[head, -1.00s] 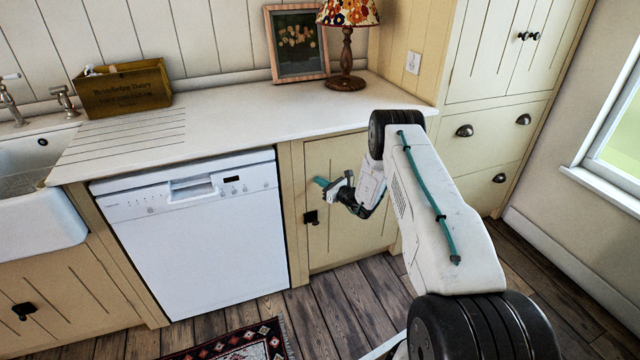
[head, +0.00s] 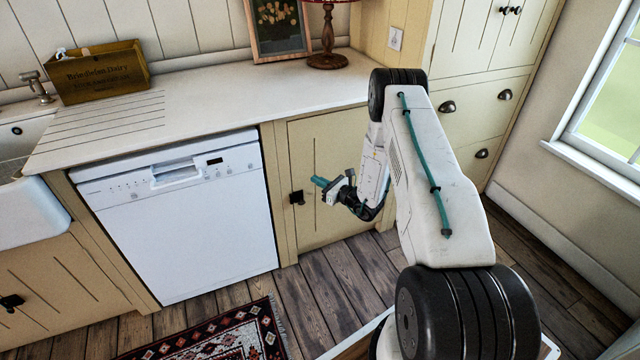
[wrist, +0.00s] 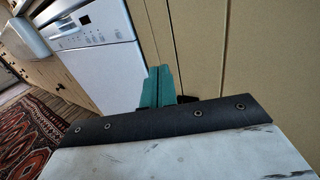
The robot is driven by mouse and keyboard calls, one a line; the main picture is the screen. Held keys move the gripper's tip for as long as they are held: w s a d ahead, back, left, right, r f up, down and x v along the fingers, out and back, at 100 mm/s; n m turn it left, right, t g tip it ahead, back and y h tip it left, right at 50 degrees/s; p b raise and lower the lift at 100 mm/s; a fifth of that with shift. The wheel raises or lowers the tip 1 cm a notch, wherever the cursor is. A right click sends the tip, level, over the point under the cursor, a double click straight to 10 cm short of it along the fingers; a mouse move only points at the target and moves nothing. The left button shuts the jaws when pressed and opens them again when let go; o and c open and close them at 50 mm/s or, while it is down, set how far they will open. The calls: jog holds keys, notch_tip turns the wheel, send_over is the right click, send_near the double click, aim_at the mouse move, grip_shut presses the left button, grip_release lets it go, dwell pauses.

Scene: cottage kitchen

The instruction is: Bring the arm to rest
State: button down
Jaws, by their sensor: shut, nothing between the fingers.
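My gripper (head: 320,182) is at the end of my folded arm, in front of the cream cupboard door to the right of the dishwasher. Its teal fingers are shut with nothing between them. In the wrist view the teal fingers (wrist: 158,87) show side by side, pressed together, past the dark edge of my wrist. My gripper is near the cupboard's black latch (head: 297,197); I cannot tell the exact gap.
A white dishwasher (head: 180,225) stands shut under the pale worktop (head: 220,95). A wooden box (head: 100,72), a picture frame (head: 277,30) and a lamp (head: 328,45) stand on the worktop. A patterned rug (head: 225,335) lies on the plank floor. A window (head: 610,100) is at right.

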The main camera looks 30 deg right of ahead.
jog(key=s+a+n+g+y, duration=0.4)
jog(key=s+a+y, duration=0.1)
jog(key=s+a, duration=0.15)
jog(key=s+a+r+n+g+y, duration=0.2)
jog(key=s+a+r+n+g, duration=0.35)
jog(key=r, duration=0.35)
jog(key=s+a+r+n+g+y, duration=0.1)
jog(key=s+a+r+n+g, duration=0.5)
jog(key=r, duration=0.3)
jog(key=s+a+r+n+h, duration=0.1)
jog(key=s+r+n+h, duration=0.6)
jog(key=s+r, duration=0.4)
jog(key=s+a+r+n+h, duration=0.1)
jog(key=s+r+n+h, duration=0.5)
jog(key=s, duration=1)
jog(key=shift+a+r+n+h, duration=0.4)
jog(key=shift+r+n, duration=1.45)
jog(key=shift+r, duration=1.2)
